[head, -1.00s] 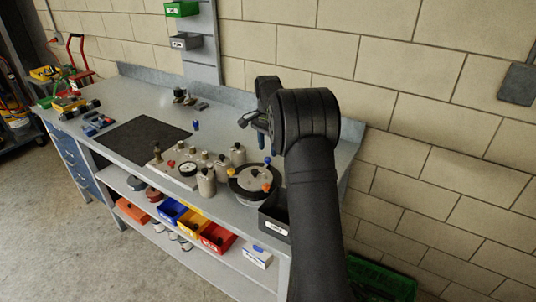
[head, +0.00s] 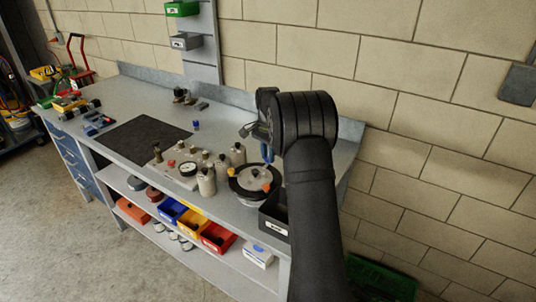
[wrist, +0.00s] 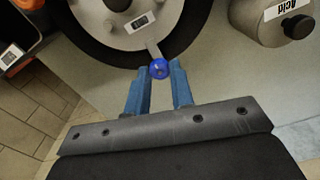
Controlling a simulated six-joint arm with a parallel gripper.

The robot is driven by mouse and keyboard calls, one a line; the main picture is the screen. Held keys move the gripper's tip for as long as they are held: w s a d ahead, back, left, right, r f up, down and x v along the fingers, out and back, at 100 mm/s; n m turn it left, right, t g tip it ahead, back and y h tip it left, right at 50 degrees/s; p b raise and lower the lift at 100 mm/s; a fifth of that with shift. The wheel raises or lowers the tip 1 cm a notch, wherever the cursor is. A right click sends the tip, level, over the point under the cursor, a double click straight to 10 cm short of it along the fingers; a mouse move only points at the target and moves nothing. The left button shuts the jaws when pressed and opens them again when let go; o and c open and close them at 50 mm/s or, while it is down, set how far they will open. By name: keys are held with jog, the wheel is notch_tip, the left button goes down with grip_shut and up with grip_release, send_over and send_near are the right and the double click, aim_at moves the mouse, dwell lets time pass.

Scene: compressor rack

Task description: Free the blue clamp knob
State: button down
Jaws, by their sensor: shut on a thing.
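The blue clamp knob (wrist: 159,69) sits at the black rim of the round pot (wrist: 100,55), at the end of a pale metal arm reaching over the lid. My gripper (wrist: 159,80) has its blue fingers on either side of the knob and is shut on it. In the head view my gripper (head: 266,150) reaches down to the back edge of the pot (head: 243,190), and its fingers mostly hide the knob. An orange knob (head: 266,186) and a yellow knob (head: 232,171) show on the same rim.
A metal canister labelled Acid (wrist: 262,22) stands close beside the pot. Several more canisters (head: 206,182) and a gauge (head: 188,168) stand to the left. A dark bin (head: 273,222) is at the bench's right front. A black mat (head: 145,139) lies further left.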

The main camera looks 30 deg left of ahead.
jog(key=n, duration=0.4)
jog(key=shift+n, duration=0.3)
jog(key=n, duration=0.4)
jog(key=shift+n, duration=0.3)
jog(key=n, duration=0.4)
jog(key=shift+n, duration=2.4)
jog(key=shift+r, duration=0.1)
jog(key=c, duration=1.3)
grip_release()
jog(key=shift+o, duration=0.2)
